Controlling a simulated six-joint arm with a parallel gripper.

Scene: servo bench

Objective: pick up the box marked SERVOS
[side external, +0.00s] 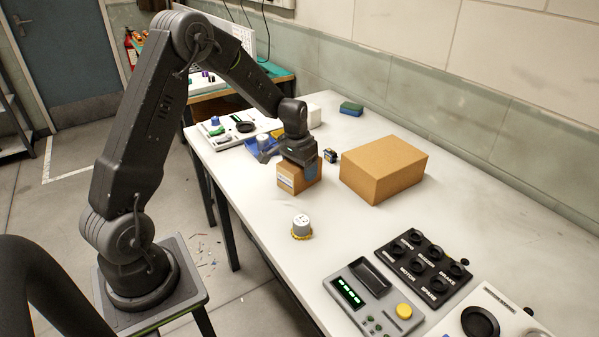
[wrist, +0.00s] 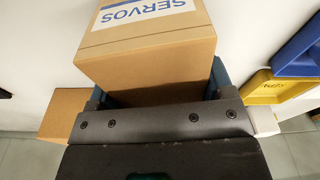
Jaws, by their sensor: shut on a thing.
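The box marked SERVOS (wrist: 150,45) is a small brown cardboard box with a white label and blue lettering, seen large in the wrist view. In the side external view the small box (side external: 292,181) is at the middle of the white bench, below my gripper. My gripper (side external: 311,166) points down and is shut on the box, with a blue finger on its side. In the wrist view my gripper (wrist: 158,92) has a blue finger at each side of the box. The box's far side is hidden, and I cannot tell whether its underside touches the bench.
A larger plain cardboard box (side external: 383,170) stands close to the right. A control panel (side external: 373,297) and a black labelled holder (side external: 423,269) are at the near end. Blue (wrist: 298,45) and yellow (wrist: 275,89) bins show in the wrist view.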

